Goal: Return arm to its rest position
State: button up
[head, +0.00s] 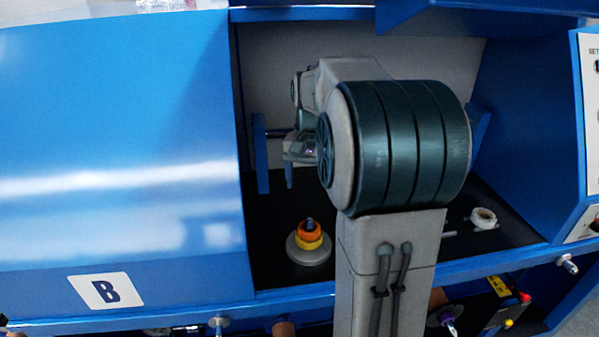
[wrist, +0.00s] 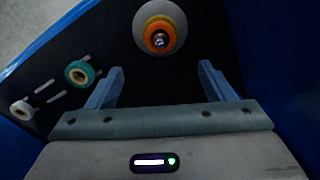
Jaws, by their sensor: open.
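My arm reaches into the blue machine's bay in the head view, its large dark-green joint covering the middle. My gripper shows in the wrist view (wrist: 160,82), with its two blue fingers wide apart and nothing between them. A teal pulley (wrist: 79,73) and a white pulley (wrist: 22,109) lie to the left there.
Blue bay walls (head: 525,130) stand close on the right and a large blue panel (head: 120,150) on the left. A front ledge (head: 200,322) with knobs crosses below. The white pulley also shows in the head view (head: 484,217). Thin light rods (wrist: 44,86) lie near it.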

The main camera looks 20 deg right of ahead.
jog(key=s+a+f+n+t, duration=0.1)
jog(key=s+a+f+n, duration=0.1)
jog(key=s+a+n, duration=0.2)
jog(key=s+a+f+n+t, duration=0.2)
jog(key=s+a, duration=0.7)
jog(key=s, duration=0.6)
jog(key=shift+a+f+n, duration=0.35)
jog(key=shift+n, duration=0.55)
